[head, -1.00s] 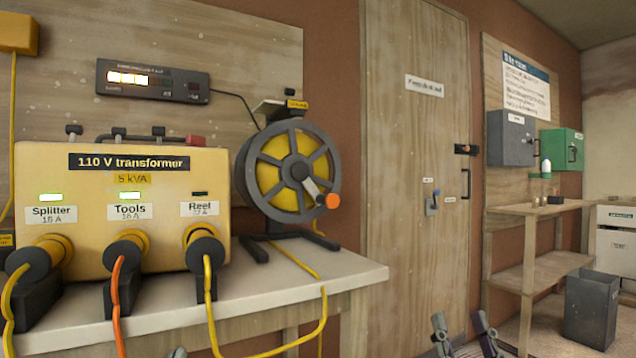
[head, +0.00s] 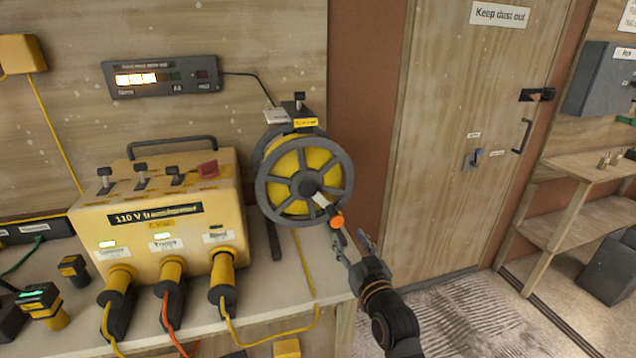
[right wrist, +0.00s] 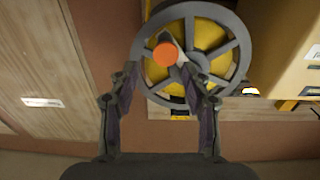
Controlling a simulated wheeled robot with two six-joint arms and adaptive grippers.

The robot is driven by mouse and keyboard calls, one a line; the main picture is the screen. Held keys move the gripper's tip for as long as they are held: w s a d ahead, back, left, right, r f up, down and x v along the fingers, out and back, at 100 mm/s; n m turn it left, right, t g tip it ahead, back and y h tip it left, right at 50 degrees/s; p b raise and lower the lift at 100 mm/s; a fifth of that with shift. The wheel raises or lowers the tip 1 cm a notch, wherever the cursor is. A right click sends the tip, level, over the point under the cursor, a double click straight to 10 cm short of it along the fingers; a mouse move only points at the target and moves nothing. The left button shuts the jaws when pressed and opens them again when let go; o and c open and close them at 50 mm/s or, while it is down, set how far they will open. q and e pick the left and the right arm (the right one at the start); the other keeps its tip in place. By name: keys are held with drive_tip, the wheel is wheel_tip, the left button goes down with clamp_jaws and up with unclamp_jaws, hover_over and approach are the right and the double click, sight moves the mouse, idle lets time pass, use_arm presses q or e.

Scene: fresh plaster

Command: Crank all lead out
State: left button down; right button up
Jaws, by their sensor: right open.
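The cable reel (head: 302,181) stands on the bench, a grey spoked wheel with yellow lead wound inside. Its crank ends in an orange knob (head: 337,221) at the lower right of the hub. A yellow lead (head: 302,262) runs from the reel down over the bench. My right gripper (head: 352,243) is open just below and right of the knob. In the right wrist view the reel (right wrist: 208,89) is ahead and the orange knob (right wrist: 166,54) shows between the open fingers, beyond their tips; contact is not visible. My left gripper is not in view.
The yellow 110 V transformer (head: 160,222) stands left of the reel with several plugs in its front. A lit display box (head: 161,77) is on the wall above. A door (head: 450,150) and wooden shelf (head: 570,205) are at the right. Loose yellow plugs lie at the left.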

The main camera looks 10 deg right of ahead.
sight(336, 220)
drive_tip(key=w, duration=0.3)
drive_tip(key=w+p, duration=0.1)
drive_tip(key=w, duration=0.3)
drive_tip(key=w+a, duration=0.1)
drive_tip(key=w, duration=0.3)
drive_tip(key=shift+a+r, duration=0.1)
drive_tip(key=shift+r, duration=0.1)
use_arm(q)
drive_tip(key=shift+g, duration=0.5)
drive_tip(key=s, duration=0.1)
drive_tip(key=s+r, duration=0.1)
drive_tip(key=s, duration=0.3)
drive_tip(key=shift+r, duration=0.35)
use_arm(e)
drive_tip(key=shift+c, duration=0.4)
clamp_jaws()
